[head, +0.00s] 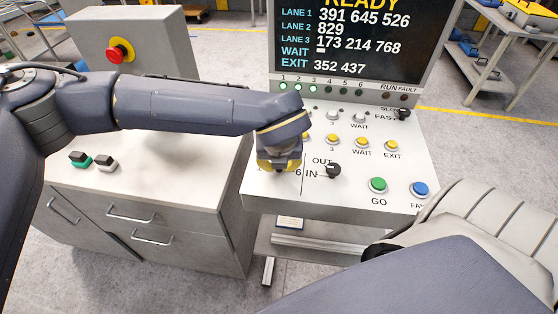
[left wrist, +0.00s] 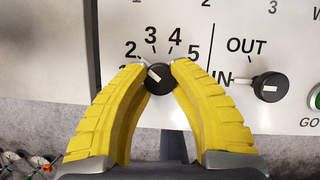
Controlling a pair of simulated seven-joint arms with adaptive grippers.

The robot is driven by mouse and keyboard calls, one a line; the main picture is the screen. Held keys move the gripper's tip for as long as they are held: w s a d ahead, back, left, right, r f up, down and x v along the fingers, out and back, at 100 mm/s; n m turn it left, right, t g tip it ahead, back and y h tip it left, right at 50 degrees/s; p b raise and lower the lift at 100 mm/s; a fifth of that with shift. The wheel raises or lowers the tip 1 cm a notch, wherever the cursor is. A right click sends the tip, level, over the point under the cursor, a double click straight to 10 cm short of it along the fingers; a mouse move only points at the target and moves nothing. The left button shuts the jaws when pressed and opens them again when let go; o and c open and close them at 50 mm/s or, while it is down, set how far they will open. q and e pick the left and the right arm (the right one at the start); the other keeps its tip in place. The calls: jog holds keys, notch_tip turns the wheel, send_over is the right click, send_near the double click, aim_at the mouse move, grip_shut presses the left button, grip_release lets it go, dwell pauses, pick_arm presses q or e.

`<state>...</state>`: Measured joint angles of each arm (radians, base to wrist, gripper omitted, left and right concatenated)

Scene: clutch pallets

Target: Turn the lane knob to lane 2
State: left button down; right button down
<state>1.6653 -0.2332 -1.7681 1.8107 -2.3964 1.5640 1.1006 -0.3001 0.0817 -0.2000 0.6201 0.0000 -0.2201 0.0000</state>
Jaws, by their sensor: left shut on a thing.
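The lane knob (left wrist: 158,80) is a round black knob with a white mark, on the white panel below the printed numbers 2, 3, 4 and 5. Its white mark points up and to the left, roughly towards the 2. My left gripper (left wrist: 158,69) has its yellow fingers closed on either side of the knob, with the tips touching it. In the head view my left gripper (head: 279,163) is over the left part of the panel and hides the lane knob. My right gripper is out of view.
An IN/OUT knob (head: 333,170) sits just right of the lane knob. A green GO button (head: 378,185) and a blue button (head: 420,189) are farther right. Several yellow buttons are behind. The screen (head: 352,40) reads READY. A red emergency button (head: 120,50) stands at left.

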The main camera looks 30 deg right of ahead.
pick_arm(q)
jog(key=shift+d, duration=0.1)
jog(key=c, duration=1)
grip_release()
jog(key=v, duration=1.2)
jog(key=shift+d, duration=0.1)
